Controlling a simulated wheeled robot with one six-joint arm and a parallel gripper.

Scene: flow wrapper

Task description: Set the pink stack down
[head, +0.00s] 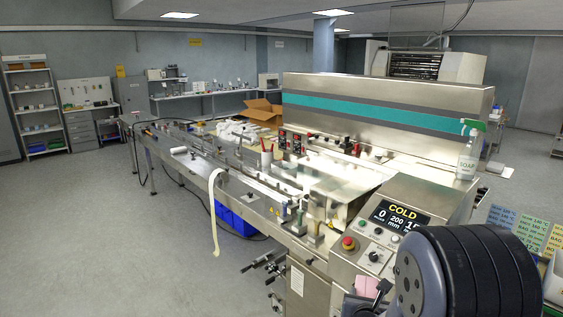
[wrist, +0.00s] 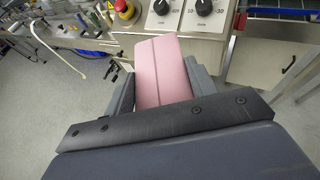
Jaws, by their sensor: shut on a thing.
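The pink stack (wrist: 160,72) is a flat pink block with a lengthwise line, seen in the wrist view. My gripper (wrist: 158,88) is shut on it, with one grey finger along each side. The stack points away from me toward the machine's control panel front. In the head view a small part of the pink stack (head: 367,285) shows at the bottom, below the control panel. My dark arm hides much of the area beside it. I cannot tell what lies directly under the stack.
A soap bottle (head: 469,150) stands on the machine top. Coloured cards (head: 530,232) are at the right. A pale strip (head: 214,215) hangs off the machine's edge. Grey floor at left is open.

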